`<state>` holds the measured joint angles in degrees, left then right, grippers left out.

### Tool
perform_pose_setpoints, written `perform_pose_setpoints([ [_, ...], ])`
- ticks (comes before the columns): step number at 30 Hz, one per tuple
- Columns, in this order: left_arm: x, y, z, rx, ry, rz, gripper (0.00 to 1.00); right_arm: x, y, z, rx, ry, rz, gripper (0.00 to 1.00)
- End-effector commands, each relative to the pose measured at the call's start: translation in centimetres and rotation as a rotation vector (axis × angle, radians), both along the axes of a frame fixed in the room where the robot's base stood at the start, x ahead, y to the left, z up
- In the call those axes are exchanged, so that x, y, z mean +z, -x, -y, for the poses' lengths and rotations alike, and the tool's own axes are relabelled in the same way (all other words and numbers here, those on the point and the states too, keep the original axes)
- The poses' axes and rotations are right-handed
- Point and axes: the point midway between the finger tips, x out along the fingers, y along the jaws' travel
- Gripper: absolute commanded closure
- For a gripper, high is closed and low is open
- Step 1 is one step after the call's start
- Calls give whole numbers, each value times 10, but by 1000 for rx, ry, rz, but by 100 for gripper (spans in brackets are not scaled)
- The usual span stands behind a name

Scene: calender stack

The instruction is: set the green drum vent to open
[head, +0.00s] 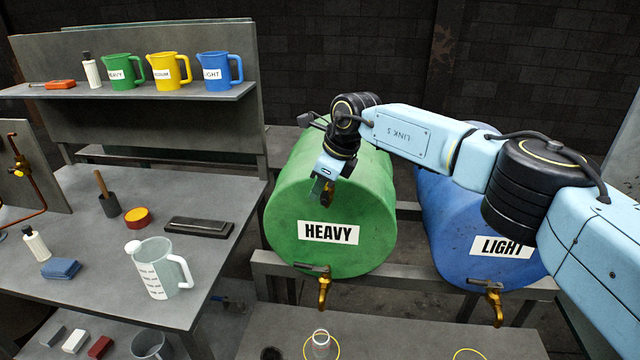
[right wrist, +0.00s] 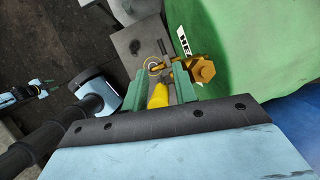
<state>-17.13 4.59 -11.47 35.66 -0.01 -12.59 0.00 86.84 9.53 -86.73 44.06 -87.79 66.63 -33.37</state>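The green drum (head: 330,180) lies on its side on a rack, labelled HEAVY. Its orange-yellow vent (head: 327,193) shows partly at the upper front of the drum, mostly hidden by my right gripper (head: 325,172). In the right wrist view the vent's orange hexagonal body (right wrist: 203,70) is beside the green drum (right wrist: 245,45). A yellow lever (right wrist: 158,96) runs between the two green fingers of my right gripper (right wrist: 160,80). The fingers look apart, with a narrow dark gap beside the lever.
The blue drum (head: 440,210) labelled LIGHT lies to the right, partly behind my right arm. Brass taps (head: 323,292) hang below the drums. The workbench (head: 215,185) at left bears a clear jug (head: 160,270) and tools. Coloured jugs (head: 170,70) stand on a shelf.

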Motion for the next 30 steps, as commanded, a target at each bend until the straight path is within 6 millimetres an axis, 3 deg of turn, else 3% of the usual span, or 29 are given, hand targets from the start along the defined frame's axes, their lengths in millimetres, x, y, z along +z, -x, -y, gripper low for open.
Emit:
perform_pose_setpoints([
  [14,-3,1,0,0,0,-2,64,8,2,3,0,-3,0,63],
  [30,-26,2,0,1,0,-4,64,105,30,35,-1,-3,2,63],
])
